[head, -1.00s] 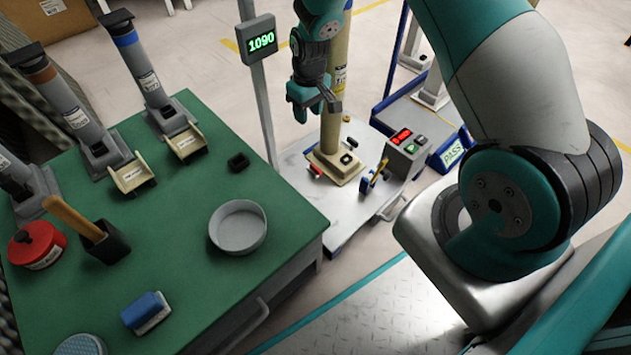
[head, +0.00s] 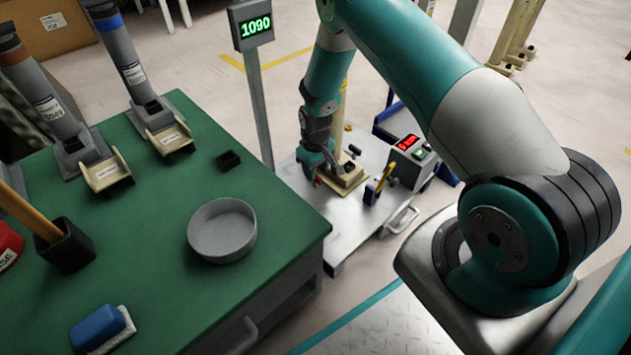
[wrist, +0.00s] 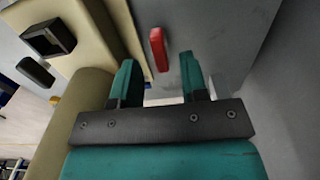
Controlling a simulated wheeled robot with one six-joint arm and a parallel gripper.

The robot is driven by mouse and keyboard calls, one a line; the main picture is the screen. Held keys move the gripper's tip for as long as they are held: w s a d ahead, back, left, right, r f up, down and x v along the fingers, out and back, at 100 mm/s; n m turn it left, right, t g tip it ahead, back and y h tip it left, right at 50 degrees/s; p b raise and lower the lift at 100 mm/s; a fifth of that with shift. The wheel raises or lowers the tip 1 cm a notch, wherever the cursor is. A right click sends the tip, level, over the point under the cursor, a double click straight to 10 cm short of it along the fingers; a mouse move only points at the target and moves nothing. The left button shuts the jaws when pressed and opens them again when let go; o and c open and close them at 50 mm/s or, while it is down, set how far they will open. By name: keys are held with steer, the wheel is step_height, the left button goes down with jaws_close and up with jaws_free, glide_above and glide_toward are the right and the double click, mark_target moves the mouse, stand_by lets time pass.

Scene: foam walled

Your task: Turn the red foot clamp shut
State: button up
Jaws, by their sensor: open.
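The red foot clamp (wrist: 157,42) is a small red lever beside the edge of a cream base (wrist: 95,30) in the wrist view. My gripper (wrist: 159,62) is open, and its two teal fingers stand to either side of the clamp's line, with the clamp showing between and just past their tips. I cannot tell whether the fingers overlap the clamp in depth. In the head view my gripper (head: 316,166) is low at the left side of the cream base (head: 346,180), and only a speck of red shows by it; the rest is hidden.
The cream base with its post stands on a grey metal platform (head: 345,232). A black lever (wrist: 35,71) and a black socket (wrist: 48,38) are on the left in the wrist view. A red-display box (head: 412,160) stands right; a green bench (head: 150,235) stands left.

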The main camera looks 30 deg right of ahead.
steer(key=shift+f+b, duration=0.4)
steer(key=shift+f, duration=0.85)
jaws_close()
